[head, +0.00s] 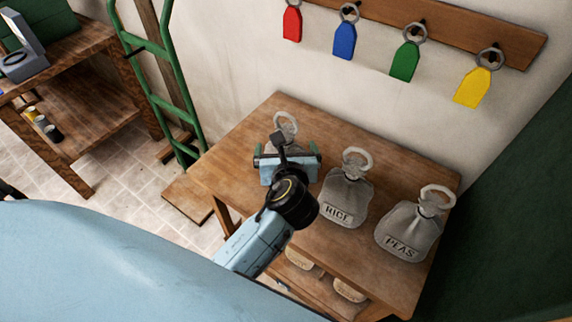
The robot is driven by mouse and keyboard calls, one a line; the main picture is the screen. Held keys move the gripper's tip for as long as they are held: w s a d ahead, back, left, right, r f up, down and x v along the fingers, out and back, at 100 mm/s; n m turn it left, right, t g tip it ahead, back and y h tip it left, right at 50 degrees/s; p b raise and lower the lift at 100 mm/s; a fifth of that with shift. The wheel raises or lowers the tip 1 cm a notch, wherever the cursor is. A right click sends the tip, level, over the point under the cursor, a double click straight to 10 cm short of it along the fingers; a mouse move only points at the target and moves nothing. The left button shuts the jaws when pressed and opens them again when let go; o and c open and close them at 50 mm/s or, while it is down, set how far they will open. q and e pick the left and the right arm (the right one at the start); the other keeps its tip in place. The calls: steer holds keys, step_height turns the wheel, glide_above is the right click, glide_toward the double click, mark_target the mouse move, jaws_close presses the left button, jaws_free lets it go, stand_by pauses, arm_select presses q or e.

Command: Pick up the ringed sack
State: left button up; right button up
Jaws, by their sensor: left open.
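Three grey cloth sacks stand on the wooden table, each with a pale ring at its top. The sack marked RICE (345,200) is in the middle, and the sack marked PEAS (408,232) is at the right. The third sack (285,122), at the far left, shows mainly its ring; my gripper hides most of its body and any label. My left gripper (286,149) is open, in front of and over this third sack. I cannot tell whether it touches the sack. My right gripper is not in view.
The table (240,135) has bare wood left of the sacks. Pale sacks (348,290) lie on its lower shelf. Red, blue, green and yellow tags (404,61) hang on a wall rail (450,22). A green hand truck (165,70) and a wooden bench (90,110) stand left.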

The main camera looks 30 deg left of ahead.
arm_select(q)
steer(key=b+x, duration=0.1)
steer(key=x, duration=0.4)
steer(key=shift+w+f, duration=0.15)
steer(key=shift+f, duration=0.05)
steer(key=c, duration=1.9)
steer(key=shift+r, duration=0.25)
